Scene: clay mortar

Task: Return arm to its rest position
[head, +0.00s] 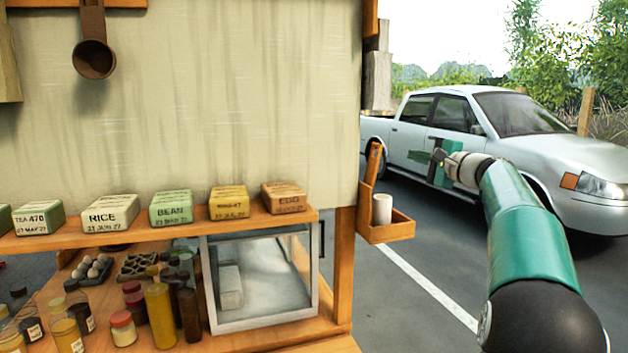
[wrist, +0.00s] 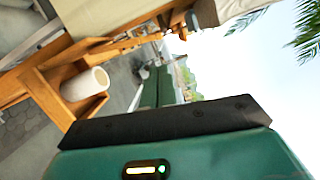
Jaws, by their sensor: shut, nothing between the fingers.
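My arm (head: 525,235) reaches up from the lower right in the head view, bent with its green and black links in front of the road. My gripper (head: 422,155) is at its far end, in front of the white pickup truck's side as seen from here. The gripper is shut with nothing in it and touches nothing that I can see. In the wrist view, my green hand with its dark edge fills the bottom, and its fingers are hard to make out.
A wooden stall stands at left, with labelled blocks such as the rice block (head: 110,213) on its shelf. A side tray (head: 398,231) holds a white roll (head: 382,208), left of my arm. A ladle (head: 94,58) hangs above. The pickup truck (head: 545,150) stands behind. Open road lies between.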

